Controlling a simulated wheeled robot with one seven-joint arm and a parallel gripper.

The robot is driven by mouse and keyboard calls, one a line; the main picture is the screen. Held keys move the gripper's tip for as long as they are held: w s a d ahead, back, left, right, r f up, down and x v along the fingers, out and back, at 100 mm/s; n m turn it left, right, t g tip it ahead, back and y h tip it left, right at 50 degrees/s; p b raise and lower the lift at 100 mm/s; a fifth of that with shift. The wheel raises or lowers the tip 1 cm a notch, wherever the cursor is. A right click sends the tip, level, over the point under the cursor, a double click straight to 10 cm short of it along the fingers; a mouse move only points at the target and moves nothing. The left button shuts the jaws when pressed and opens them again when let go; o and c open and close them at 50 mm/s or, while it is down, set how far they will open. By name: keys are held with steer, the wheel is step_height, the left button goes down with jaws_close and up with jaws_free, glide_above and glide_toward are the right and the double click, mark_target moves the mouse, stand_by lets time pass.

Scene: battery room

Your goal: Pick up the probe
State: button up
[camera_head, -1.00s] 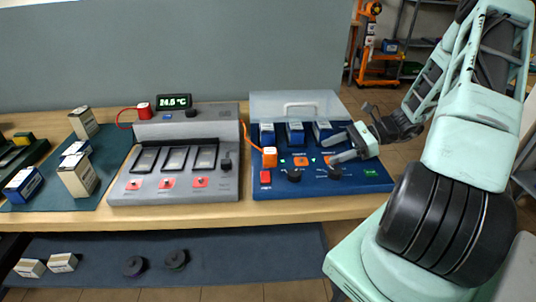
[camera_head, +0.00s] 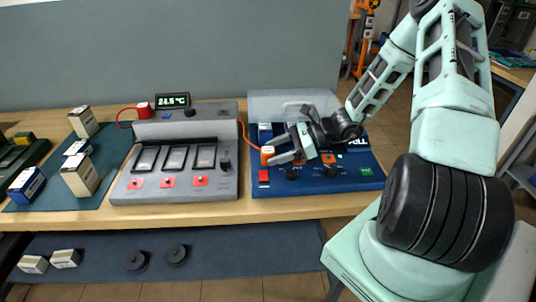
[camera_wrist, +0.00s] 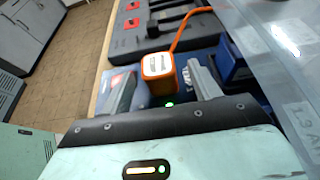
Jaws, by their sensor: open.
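The probe appears to be the orange block with a white front (camera_head: 267,154), joined to an orange cable. It sits on the left part of the blue device (camera_head: 345,180). In the wrist view the probe (camera_wrist: 158,69) lies ahead of and between my two fingers, with its cable running up and right. My gripper (camera_head: 283,157) is open, its fingers pointing left at the probe. In the wrist view my gripper (camera_wrist: 160,85) has a finger on each side of it. I cannot tell whether either finger touches it. My arm hides part of the blue device.
A grey device (camera_head: 178,185) with three slots and a temperature display (camera_head: 173,100) stands to the left. A clear raised lid (camera_head: 275,104) is behind my gripper. Boxes stand on a dark mat (camera_head: 107,165). A lower shelf (camera_head: 225,257) holds black discs.

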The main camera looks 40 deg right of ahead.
mark_target(262, 154)
steer(key=x, duration=0.3)
steer(key=p+x, duration=0.1)
steer(key=shift+w+a+r, duration=0.2)
steer(key=shift+a+r, duration=0.05)
steer(key=shift+c, duration=0.3)
steer(key=c, duration=1.1)
